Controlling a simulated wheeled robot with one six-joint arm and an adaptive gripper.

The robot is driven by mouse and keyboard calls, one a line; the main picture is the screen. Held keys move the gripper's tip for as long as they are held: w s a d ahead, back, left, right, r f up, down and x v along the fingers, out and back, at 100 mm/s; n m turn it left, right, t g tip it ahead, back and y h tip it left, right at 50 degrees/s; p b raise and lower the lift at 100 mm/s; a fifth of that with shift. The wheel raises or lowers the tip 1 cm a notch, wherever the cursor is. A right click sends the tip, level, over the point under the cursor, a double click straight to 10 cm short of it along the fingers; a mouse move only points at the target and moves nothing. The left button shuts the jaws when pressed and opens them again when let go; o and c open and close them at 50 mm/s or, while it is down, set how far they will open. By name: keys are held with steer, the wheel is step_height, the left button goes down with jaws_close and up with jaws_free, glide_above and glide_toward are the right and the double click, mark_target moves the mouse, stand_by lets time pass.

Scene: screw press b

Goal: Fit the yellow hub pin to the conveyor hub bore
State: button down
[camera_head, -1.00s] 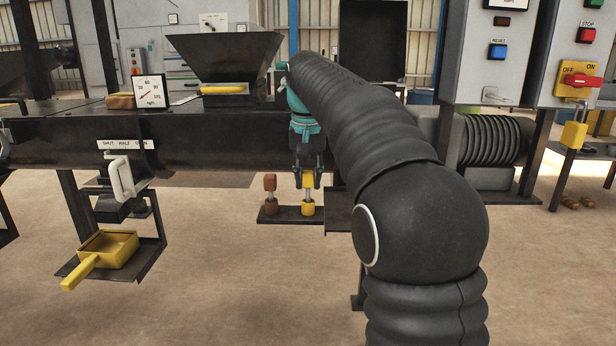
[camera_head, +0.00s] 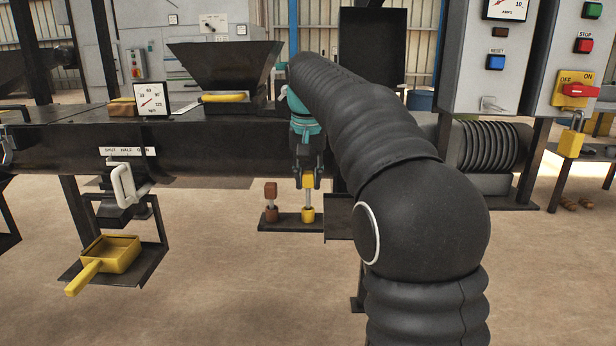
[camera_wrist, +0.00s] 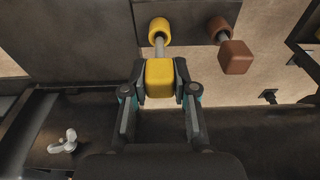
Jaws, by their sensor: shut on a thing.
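The yellow hub pin (camera_head: 308,181) has a square yellow head and a grey shaft. It stands upright above a yellow collar (camera_head: 308,215) on a dark low rack (camera_head: 291,225). My gripper (camera_head: 308,175) comes down from above and is shut on the pin's head. In the wrist view, my gripper (camera_wrist: 161,84) has a finger on each side of the yellow head (camera_wrist: 160,77). The shaft (camera_wrist: 160,46) runs toward the yellow collar (camera_wrist: 161,28); I cannot tell whether its tip is still inside. I cannot pick out the conveyor hub bore.
A brown pin (camera_head: 271,189) stands in the rack just left of the yellow one. The dark conveyor body (camera_head: 220,152) with a hopper (camera_head: 222,65) lies behind and left. A yellow scoop (camera_head: 112,254) sits on a low shelf. Control boxes stand at right.

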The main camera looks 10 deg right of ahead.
steer(key=shift+r, duration=0.2)
step_height(320, 180, up, 3)
steer(key=p, duration=0.3)
steer(key=shift+f, duration=0.1)
steer(key=shift+f, duration=0.1)
stand_by(0.5)
steer(key=c, duration=1.6)
jaws_free()
jaws_close()
